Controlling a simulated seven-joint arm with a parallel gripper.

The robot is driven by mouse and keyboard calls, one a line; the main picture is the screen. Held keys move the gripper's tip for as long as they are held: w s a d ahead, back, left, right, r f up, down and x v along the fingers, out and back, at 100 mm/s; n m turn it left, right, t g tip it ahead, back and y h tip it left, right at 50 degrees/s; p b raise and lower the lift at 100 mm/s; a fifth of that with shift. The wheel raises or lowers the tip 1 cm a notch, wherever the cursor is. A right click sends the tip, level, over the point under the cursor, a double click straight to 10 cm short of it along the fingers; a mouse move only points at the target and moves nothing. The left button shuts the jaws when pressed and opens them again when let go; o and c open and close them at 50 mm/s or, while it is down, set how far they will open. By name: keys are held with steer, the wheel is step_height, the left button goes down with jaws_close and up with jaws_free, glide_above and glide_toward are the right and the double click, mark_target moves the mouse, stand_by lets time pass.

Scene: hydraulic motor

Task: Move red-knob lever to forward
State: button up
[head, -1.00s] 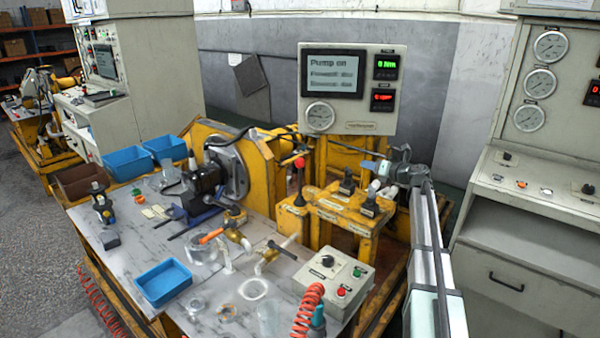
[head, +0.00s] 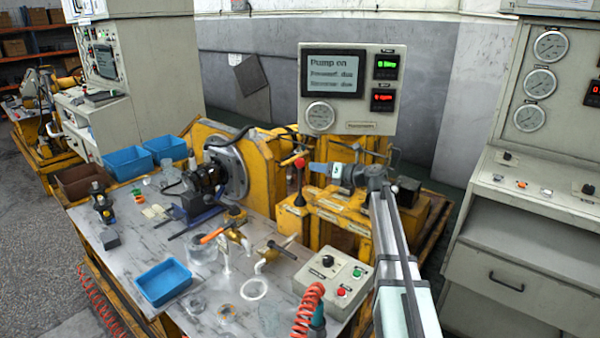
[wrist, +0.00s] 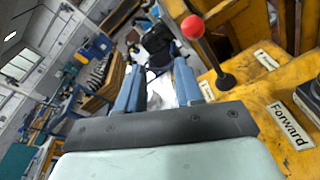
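The red-knob lever (head: 299,182) stands roughly upright on the yellow stand in the head view. In the wrist view its red knob (wrist: 192,27) is at upper right and its shaft slants down to a dark base. My gripper (head: 313,168) is just right of the knob in the head view. In the wrist view my gripper (wrist: 158,75) shows two blue fingers apart with nothing held between them. The lever is outside the fingers, to their right; I cannot tell whether they touch. A "Forward" label (wrist: 290,126) lies on the yellow surface.
The display panel (head: 347,88) behind reads "Pump on", with forward and reverse lines that seem to say "due". A control box (head: 333,275) and pipe valves (head: 235,236) are in front. My arm covers part of the yellow stand (head: 340,215) and its other levers.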

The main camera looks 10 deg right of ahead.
mark_target(300, 171)
steer(key=f+n+t, duration=0.1)
steer(key=f, duration=0.1)
steer(key=w+d+f+n+t, duration=0.1)
steer(key=f, duration=0.1)
steer(key=f+t+h, duration=0.1)
steer(key=f, duration=0.1)
steer(key=shift+w+d+f+n, duration=0.1)
steer(key=shift+w+d+n, duration=0.1)
steer(key=shift+d+n, duration=0.15)
steer(key=shift+w+d+f+n+t+h, duration=0.1)
steer(key=shift+f+n+t+h, duration=0.1)
steer(key=shift+f, duration=0.15)
steer(key=shift+w+d+f+n+t+h, duration=0.1)
steer(key=shift+f+t, duration=0.1)
steer(key=shift+f, duration=0.15)
steer(key=x, duration=1.3)
steer(key=shift+w+a, duration=0.2)
steer(key=shift+w, duration=0.05)
jaws_close()
